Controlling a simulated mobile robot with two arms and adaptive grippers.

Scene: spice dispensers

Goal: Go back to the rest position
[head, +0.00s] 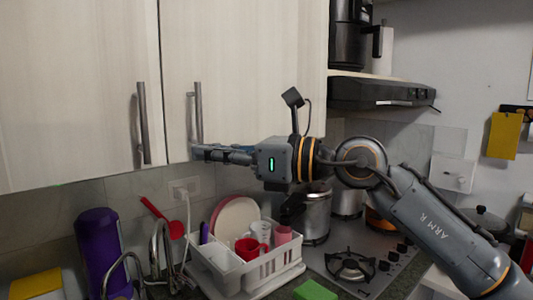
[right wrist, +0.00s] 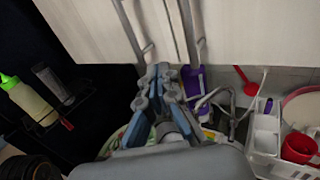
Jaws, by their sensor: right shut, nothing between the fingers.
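My right gripper (head: 199,152) reaches in from the right in the head view. Its fingers point left, just in front of the lower edge of the wall cabinet (head: 240,80), beside a vertical handle. In the right wrist view the gripper (right wrist: 162,72) is shut and empty, its fingers pointing at the cabinet doors and handles. Whether a finger touches the handle cannot be told. My left gripper is in neither view.
Below the arm stand a white dish rack (head: 245,276) with plates and cups, a purple dispenser (head: 100,245) and a sink tap (head: 160,245). A gas hob (head: 355,266) with pots is to the right. A range hood (head: 380,94) hangs behind the arm. Both cabinet doors look closed.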

